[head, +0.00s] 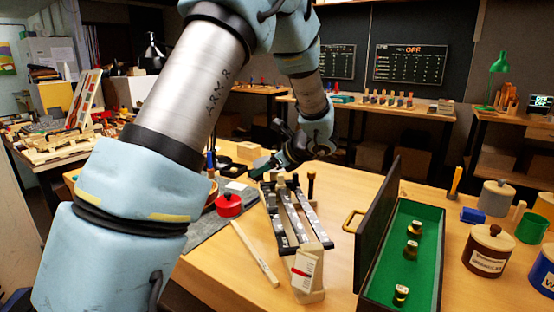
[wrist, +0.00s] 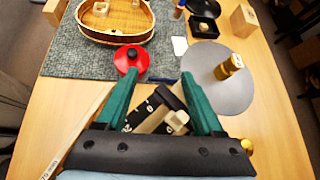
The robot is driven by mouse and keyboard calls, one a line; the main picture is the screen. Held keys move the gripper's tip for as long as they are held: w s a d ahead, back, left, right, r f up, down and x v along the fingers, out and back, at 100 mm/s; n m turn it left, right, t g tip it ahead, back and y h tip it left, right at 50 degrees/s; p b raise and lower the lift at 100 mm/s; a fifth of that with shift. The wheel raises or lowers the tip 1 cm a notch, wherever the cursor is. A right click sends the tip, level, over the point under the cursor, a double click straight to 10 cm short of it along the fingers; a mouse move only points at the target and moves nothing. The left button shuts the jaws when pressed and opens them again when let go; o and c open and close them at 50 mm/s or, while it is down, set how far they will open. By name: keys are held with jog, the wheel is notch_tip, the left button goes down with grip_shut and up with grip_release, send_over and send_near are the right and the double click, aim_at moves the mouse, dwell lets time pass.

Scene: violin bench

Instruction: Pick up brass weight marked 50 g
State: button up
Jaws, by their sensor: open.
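Three brass weights stand in the green-lined case (head: 375,298): one at the back (head: 415,228), one in the middle (head: 411,248) and one at the front (head: 400,293). Another brass weight (wrist: 229,66) stands on a round grey plate (wrist: 212,98) in the wrist view. I cannot read a 50 g mark on any of them. My gripper (wrist: 159,75) is open with nothing held between its green fingers. The brass weight on the plate is to the right of the fingers, apart from them. In the head view my gripper (head: 268,166) is above the bench, far from the case.
A red lidded pot (wrist: 131,61) sits near the left finger, and it also shows in the head view (head: 229,205). A violin body (wrist: 106,20) lies on a grey mat (wrist: 62,55). The case's raised lid (head: 375,225) stands between the case and the bench middle. Jars (head: 487,250) stand at right.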

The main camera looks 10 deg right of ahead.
jog(key=d+m+t, duration=0.1)
jog(key=d, duration=0.2)
jog(key=w+d+r+m+t, duration=0.1)
jog(key=d, duration=0.1)
jog(key=w+d+r+m+t+h, duration=0.1)
jog(key=d+m, duration=0.1)
jog(key=d, duration=0.1)
jog(key=shift+d, duration=0.35)
jog(key=shift+w, duration=0.35)
jog(key=p+x, duration=0.1)
jog(key=x, duration=0.3)
jog(key=shift+w+a, duration=0.1)
jog(key=shift+w, duration=0.15)
jog(key=p+x, duration=0.1)
jog(key=x, duration=0.2)
jog(key=p+x, duration=0.1)
jog(key=shift+w+r+p, duration=0.2)
jog(key=shift+w+p, duration=0.15)
jog(key=shift+w+a+f, duration=0.15)
jog(key=shift+w+f, duration=0.15)
jog(key=shift+w, duration=0.2)
jog(key=shift+c, duration=0.3)
grip_shut()
